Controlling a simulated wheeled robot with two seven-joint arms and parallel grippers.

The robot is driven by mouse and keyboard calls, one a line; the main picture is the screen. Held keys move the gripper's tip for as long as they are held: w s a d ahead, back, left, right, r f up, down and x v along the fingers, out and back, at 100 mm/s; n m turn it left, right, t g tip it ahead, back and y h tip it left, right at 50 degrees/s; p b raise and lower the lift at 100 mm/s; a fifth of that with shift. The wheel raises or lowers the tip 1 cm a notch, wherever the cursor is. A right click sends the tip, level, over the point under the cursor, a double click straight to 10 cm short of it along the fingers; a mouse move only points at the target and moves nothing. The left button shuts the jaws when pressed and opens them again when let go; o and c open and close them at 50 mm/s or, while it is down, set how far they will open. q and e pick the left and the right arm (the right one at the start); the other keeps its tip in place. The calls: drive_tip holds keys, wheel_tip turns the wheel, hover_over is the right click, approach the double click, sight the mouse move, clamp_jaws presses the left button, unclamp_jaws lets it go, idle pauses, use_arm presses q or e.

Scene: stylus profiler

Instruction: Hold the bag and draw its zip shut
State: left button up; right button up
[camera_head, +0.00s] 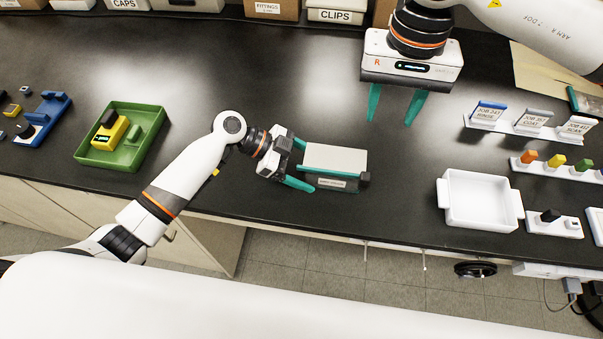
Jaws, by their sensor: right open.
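The bag (335,156) shows as a pale grey flat-topped shape near the bench's front edge. A teal strip (335,173) runs along its near side, with a dark block (364,177) at the right end and a small label (338,184) below. I cannot tell which part is the zip pull. My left gripper (305,166) is at the bag's left end, its teal fingers well apart. Whether either finger touches the bag is unclear. My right gripper (397,105) is open and empty, fingers pointing down, above the bench behind and right of the bag.
A green tray (152,152) holding a yellow-and-black item stands at left. A white tray (444,190) stands at right, near several small holders, including a rack with coloured pegs (556,160). Labelled boxes (336,14) line the back. The bench behind the bag is clear.

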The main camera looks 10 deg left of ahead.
use_arm(q)
drive_tip(key=v, duration=1.2)
